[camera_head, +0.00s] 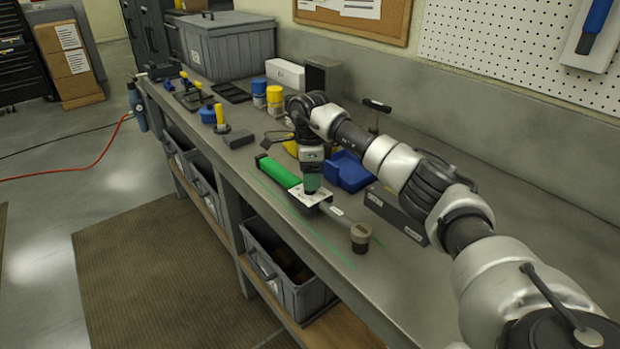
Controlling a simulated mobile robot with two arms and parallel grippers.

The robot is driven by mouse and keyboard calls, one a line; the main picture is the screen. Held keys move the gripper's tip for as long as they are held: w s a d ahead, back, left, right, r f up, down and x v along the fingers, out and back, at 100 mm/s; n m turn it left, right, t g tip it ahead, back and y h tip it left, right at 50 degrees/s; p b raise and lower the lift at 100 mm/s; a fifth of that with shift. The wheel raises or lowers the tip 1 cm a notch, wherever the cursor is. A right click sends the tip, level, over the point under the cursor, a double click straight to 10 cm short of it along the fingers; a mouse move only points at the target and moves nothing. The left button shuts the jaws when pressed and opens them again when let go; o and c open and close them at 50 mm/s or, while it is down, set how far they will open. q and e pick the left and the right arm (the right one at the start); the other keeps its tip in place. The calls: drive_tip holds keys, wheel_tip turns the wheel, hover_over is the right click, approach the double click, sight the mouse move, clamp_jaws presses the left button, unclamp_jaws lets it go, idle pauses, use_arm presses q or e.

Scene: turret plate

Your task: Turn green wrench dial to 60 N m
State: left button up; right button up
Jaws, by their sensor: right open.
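The green wrench lies on the grey workbench (410,275). Its green handle (277,171) points to the back left and its dark shaft runs to a round head (360,236) at the front right. A white plate (303,197) sits at the near end of the green handle. My right gripper (312,189) points down, directly over the white plate, with its tips at or just above it. It is open. The dial is hidden or too small to make out, and so is its reading. My left gripper is not in view.
A blue holder (350,172) and a dark grey block (395,212) stand just right of the wrench. Blue and yellow containers (274,100), small tools and a large grey bin (225,48) fill the back. The bench's front right is clear.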

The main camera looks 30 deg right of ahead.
drive_tip(key=shift+s+a+f, duration=0.1)
drive_tip(key=shift+f, duration=0.85)
drive_tip(key=shift+c, duration=0.2)
drive_tip(key=c, duration=0.9)
drive_tip(key=shift+r+m, duration=0.1)
drive_tip(key=shift+m, duration=0.2)
drive_tip(key=m+p, duration=0.1)
drive_tip(key=m, duration=0.4)
drive_tip(key=shift+p, duration=0.35)
drive_tip(key=m+p, duration=0.1)
drive_tip(key=m, duration=0.5)
